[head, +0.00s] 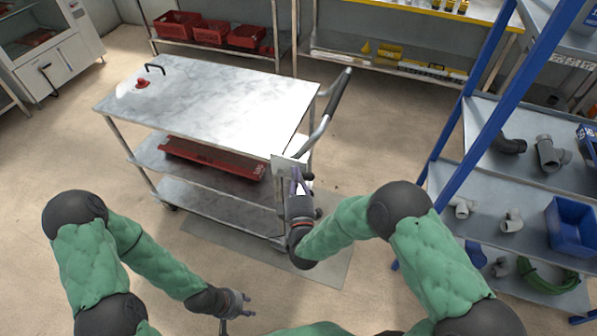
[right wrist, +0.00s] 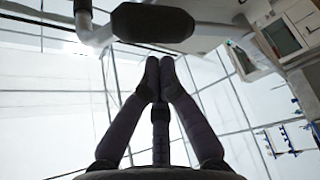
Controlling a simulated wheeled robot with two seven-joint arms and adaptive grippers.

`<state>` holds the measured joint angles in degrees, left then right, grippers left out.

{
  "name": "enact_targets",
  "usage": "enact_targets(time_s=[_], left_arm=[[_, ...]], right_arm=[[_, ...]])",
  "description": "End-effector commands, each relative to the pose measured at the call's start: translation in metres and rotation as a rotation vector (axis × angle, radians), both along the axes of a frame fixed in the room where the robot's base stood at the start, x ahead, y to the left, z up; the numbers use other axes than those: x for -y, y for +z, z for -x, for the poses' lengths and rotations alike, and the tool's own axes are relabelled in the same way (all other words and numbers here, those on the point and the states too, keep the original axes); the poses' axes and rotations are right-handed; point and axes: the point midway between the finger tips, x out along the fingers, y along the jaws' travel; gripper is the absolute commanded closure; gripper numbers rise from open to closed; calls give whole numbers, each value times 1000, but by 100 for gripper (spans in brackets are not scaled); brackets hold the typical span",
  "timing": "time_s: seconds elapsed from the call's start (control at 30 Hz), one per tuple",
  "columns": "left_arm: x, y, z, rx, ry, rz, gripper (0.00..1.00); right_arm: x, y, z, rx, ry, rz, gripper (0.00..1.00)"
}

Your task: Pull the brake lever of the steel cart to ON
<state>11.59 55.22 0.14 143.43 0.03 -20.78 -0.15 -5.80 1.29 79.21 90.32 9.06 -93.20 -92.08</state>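The steel cart (head: 215,92) stands left of centre in the head view, with a pale top and two lower shelves. A grey bar with a dark grip (head: 338,95) rises from its right end, and a small pale plate (head: 286,167) is at its near right corner. My right gripper (head: 298,178) is right beside this plate; contact cannot be told. In the right wrist view its fingers (right wrist: 155,75) converge, with nothing visible between them. A black grip on a metal bar (right wrist: 152,22) lies beyond the fingertips. I cannot tell which part is the brake lever. My left gripper (head: 243,305) is open and empty.
A red tray (head: 212,158) lies on the cart's middle shelf. A blue-framed rack (head: 455,140) with pipe fittings stands at the right. Shelves with red bins (head: 210,32) line the back. Floor (head: 385,130) between cart and rack is clear.

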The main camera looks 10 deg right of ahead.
Motion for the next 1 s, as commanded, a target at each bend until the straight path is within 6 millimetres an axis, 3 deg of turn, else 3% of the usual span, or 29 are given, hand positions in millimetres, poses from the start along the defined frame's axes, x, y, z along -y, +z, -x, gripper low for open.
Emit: enact_targets(time_s=[0.33, 1.0], left_arm=[[0, -10, 0, 0, 1, 0, 60], [0, -11, 0, 0, 0, 0, 60]], right_arm=[[5, -13, 5, -1, -2, 0, 100], [6, -14, 6, 0, 0, 0, 100]])
